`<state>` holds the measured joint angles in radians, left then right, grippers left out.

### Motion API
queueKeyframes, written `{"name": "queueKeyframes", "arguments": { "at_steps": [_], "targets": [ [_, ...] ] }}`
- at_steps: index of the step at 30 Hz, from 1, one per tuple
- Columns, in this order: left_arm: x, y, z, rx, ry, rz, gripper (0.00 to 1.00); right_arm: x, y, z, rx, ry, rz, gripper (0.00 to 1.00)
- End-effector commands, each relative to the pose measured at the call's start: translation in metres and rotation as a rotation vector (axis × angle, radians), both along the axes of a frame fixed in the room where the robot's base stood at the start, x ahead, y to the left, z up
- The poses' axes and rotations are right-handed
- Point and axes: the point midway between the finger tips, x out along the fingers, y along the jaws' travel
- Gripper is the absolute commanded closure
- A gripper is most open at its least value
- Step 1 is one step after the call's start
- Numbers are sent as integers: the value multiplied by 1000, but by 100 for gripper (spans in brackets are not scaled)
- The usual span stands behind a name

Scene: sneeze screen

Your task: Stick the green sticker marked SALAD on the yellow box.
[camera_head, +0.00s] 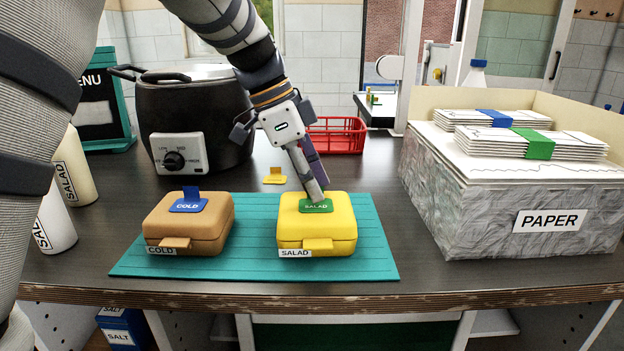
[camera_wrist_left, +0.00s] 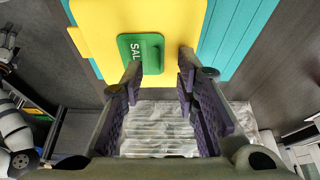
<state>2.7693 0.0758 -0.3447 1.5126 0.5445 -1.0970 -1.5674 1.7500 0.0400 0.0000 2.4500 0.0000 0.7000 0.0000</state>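The yellow box (camera_head: 290,222) sits closed on the teal mat (camera_head: 255,258), with a white SALAD label at its front. The green SALAD sticker (camera_head: 316,206) lies on its lid and also shows in the left wrist view (camera_wrist_left: 133,48). My left gripper (camera_head: 318,192) reaches down to the lid at the sticker. In the left wrist view its two fingers (camera_wrist_left: 158,72) are apart, with the sticker just beyond the tips; whether a finger touches it I cannot tell. What seems part of my right arm (camera_wrist_left: 14,128) shows at the left wrist view's edge; its finger state is unclear.
A brown box (camera_head: 170,220) with a blue COLD sticker (camera_head: 189,202) stands left on the mat. A yellow sticker (camera_head: 275,177) lies behind. A black pot (camera_head: 200,115), red basket (camera_head: 335,135) and PAPER box (camera_head: 490,195) surround the area. White bottles (camera_head: 55,220) stand left.

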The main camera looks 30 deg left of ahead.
Motion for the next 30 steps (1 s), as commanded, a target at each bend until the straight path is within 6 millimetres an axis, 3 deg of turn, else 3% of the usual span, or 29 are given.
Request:
{"name": "queueKeyframes", "arguments": {
  "at_steps": [4, 10, 15, 20, 30],
  "targets": [
    [-3, 5, 17, -1, -5, -1, 72, 0, 0, 0, 0, 0, 0, 0],
    [-14, 23, 68, -1, -8, 0, 72, 0, 0, 0, 0, -1, 0, 0],
    [-22, 35, 100, 0, -5, 1, 72, 0, 0, 0, 0, 0, 0, 0],
    [-25, 39, 110, -1, 0, 1, 72, 0, 0, 0, 0, 0, 0, 0],
    [-25, 38, 111, 0, 0, 1, 72, 0, 0, 0, 0, 0, 0, 0]
  ]
}}
